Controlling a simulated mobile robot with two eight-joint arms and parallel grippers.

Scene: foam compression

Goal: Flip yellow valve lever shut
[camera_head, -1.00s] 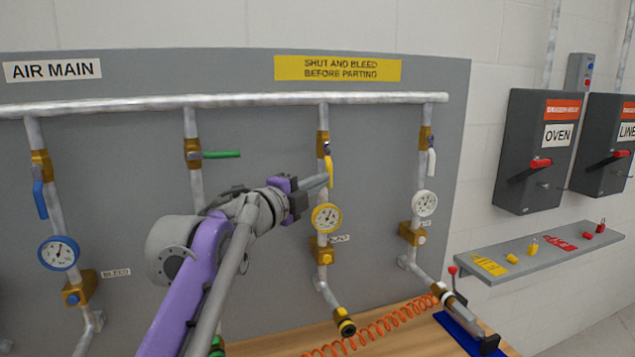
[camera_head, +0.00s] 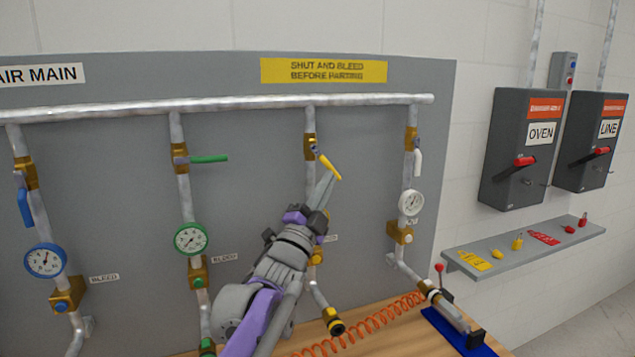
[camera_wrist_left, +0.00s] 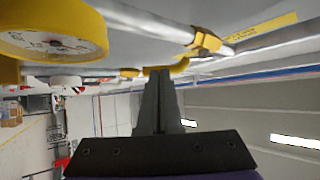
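The yellow valve lever (camera_head: 329,169) slants down and to the right from its brass valve (camera_head: 310,146), on the third drop pipe of the grey panel. It also shows in the left wrist view (camera_wrist_left: 181,66), just beyond the fingertips. My left gripper (camera_head: 326,183) reaches up from below with its fingers together. Its tips are at the lever's underside and look in contact, though a small gap cannot be ruled out. In the left wrist view the closed fingers (camera_wrist_left: 158,78) hold nothing between them. The yellow-rimmed gauge (camera_wrist_left: 52,36) is near them; my arm hides it in the head view.
A green lever (camera_head: 209,159) and green gauge (camera_head: 190,239) are to the left. A white lever (camera_head: 418,163) and white gauge (camera_head: 411,203) are to the right. An orange coiled hose (camera_head: 375,324) lies on the wooden bench. A shelf (camera_head: 535,250) holds small locks.

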